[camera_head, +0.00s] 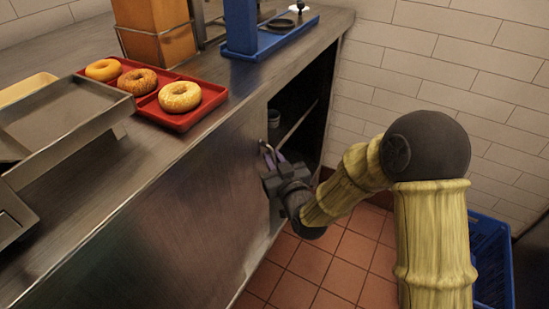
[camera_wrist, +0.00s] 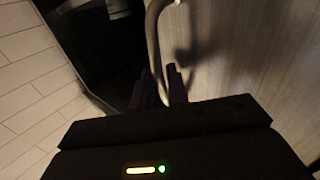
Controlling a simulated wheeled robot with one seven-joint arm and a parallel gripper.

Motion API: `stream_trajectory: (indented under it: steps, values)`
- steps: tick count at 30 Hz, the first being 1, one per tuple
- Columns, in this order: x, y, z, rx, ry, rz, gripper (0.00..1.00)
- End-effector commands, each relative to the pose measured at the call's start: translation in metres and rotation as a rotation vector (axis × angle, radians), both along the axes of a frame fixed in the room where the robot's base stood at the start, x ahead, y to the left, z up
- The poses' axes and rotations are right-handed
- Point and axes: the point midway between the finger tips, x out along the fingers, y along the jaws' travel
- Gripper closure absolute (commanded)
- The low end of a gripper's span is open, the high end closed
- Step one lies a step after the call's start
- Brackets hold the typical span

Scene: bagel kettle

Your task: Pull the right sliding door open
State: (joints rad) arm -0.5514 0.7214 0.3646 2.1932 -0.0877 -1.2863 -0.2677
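The right sliding door (camera_head: 205,205) is a brushed metal panel on the front of the counter; it also shows in the wrist view (camera_wrist: 240,50). To its right, part of the cabinet stands open as a dark gap (camera_head: 318,105). The door's handle (camera_head: 264,147) is a curved metal bar near the door's right edge. In the wrist view the handle (camera_wrist: 152,30) runs down between my fingers. My gripper (camera_head: 272,163) is at the handle, and its fingers (camera_wrist: 160,88) look closed around the bar. The exact contact is dark and partly hidden.
On the counter (camera_head: 240,85) are a red tray (camera_head: 190,119) with three bagels, metal trays (camera_head: 70,115) and a blue stand (camera_head: 243,48). A blue crate (camera_head: 490,255) stands on the tiled floor at the right, near my arm. A white tiled wall (camera_head: 450,60) closes the right side.

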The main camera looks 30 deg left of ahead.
Motion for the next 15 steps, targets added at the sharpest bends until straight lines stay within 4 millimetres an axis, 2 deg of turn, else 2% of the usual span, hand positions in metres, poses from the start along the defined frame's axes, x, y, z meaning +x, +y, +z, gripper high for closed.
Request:
stream_trajectory:
  steps: [8,15]
  values:
    - [-0.001,-0.001,0.001,0.002,-0.002,0.0,0.84]
    - [-0.015,-0.02,0.003,0.001,-0.001,0.0,0.84]
